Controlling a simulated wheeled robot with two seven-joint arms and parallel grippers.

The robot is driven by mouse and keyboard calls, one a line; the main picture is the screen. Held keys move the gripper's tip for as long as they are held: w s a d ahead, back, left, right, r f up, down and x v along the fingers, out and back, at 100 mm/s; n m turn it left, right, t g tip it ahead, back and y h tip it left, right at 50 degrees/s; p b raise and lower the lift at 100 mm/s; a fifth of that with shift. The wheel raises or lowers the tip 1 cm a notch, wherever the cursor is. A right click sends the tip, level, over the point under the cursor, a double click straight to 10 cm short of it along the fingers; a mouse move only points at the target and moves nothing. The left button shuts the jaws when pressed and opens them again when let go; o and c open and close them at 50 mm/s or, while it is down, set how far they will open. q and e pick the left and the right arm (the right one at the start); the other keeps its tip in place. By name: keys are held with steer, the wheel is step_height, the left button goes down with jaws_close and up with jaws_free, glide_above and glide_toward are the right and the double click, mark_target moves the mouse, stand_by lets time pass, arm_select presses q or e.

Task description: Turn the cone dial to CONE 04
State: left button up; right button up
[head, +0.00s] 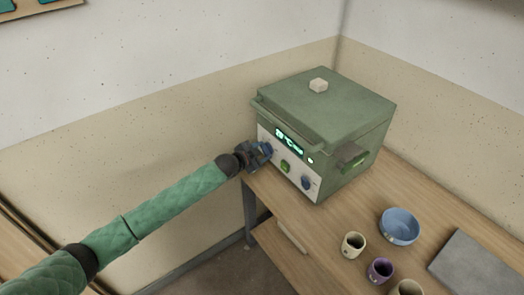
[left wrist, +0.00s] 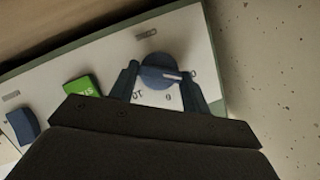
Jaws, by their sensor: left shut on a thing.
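The green kiln (head: 325,105) stands on the table with a pale control panel (head: 290,165) on its front. A round blue dial (left wrist: 158,68) with a white pointer mark sits at one end of the panel in the left wrist view. My left gripper (head: 259,151) is at the panel's left end in the head view. In the left wrist view its two fingers (left wrist: 160,82) are shut on the blue dial, one on each side. Small marks surround the dial, but I cannot read its setting for sure. My right gripper is not in view.
A green button (head: 285,167) and another blue knob (head: 306,183) are on the same panel. A lit display (head: 289,141) is above them. A blue bowl (head: 400,226), several cups and a grey slab (head: 475,266) are on the table (head: 345,212) at right.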

arm_select(q)
steer(key=shift+o, duration=0.2)
steer(key=shift+f, duration=0.1)
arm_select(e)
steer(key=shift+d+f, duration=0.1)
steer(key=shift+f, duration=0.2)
arm_select(q)
steer(key=o, duration=1)
steer(key=shift+c, duration=0.2)
steer(key=shift+a, duration=0.1)
steer(key=b+v, duration=0.2)
steer(key=v, duration=0.5)
steer(key=shift+s+a+r, duration=0.2)
steer(key=shift+s+r, duration=0.05)
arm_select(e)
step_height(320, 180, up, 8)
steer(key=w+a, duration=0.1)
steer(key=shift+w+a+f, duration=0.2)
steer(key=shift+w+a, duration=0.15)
arm_select(q)
steer(key=shift+n, duration=0.3)
